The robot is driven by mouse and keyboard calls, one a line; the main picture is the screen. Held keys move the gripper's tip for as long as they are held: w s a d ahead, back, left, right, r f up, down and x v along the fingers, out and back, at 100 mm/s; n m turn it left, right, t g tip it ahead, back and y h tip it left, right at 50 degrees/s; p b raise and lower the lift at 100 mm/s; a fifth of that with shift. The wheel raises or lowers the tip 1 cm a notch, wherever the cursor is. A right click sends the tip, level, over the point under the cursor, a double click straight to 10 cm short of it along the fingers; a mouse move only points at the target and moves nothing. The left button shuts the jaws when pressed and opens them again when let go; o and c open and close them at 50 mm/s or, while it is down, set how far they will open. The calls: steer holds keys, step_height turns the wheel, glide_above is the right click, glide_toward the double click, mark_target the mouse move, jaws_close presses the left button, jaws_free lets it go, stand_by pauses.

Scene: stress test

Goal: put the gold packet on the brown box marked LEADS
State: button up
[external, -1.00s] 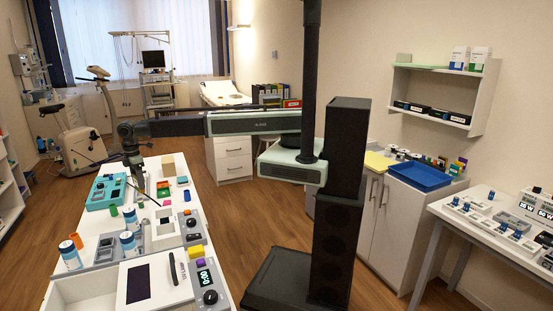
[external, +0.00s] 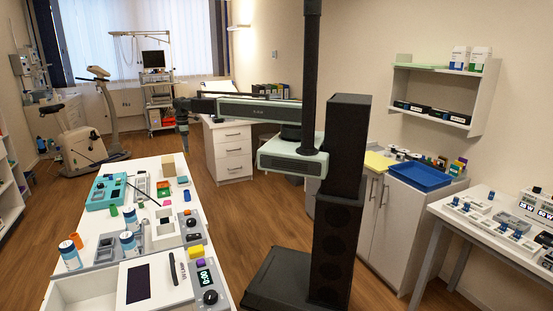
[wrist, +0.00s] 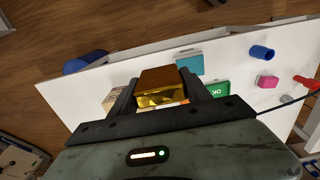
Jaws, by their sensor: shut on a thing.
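My gripper (wrist: 160,95) is shut on the gold packet (wrist: 161,91), which sits between the two fingers in the wrist view. In the external view my gripper (external: 184,145) hangs above the far right end of the white table, and the packet is too small to make out there. A tan-brown box (external: 168,168) stands at that far end of the table, close to my gripper in the picture; its marking cannot be read. In the wrist view a pale tan thing (wrist: 110,101) shows partly behind the left finger; I cannot tell whether it is that box.
In the wrist view a teal box (wrist: 190,64), a green box (wrist: 217,88), a blue cylinder (wrist: 262,52) and a pink block (wrist: 268,82) lie on the white table. A teal case (external: 106,190) stands on its left side in the external view. Wooden floor surrounds the table.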

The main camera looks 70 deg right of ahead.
steer(key=w, duration=0.5)
steer(key=w+f+b, duration=0.1)
steer(key=w, duration=0.9)
steer(key=shift+d+f, duration=0.1)
steer(key=shift+f, duration=0.1)
steer(key=f+b, duration=0.4)
steer(key=shift+w, duration=0.2)
steer(key=o, duration=1.4)
steer(key=shift+c, duration=0.2)
steer(key=shift+r, duration=0.1)
step_height(320, 180, up, 12)
steer(key=r+p, duration=0.1)
steer(key=p, duration=1.1)
steer(key=s+a+m, duration=0.1)
steer(key=s+m, duration=0.8)
steer(key=s, duration=1.8)
steer(key=shift+s+a+f, duration=0.4)
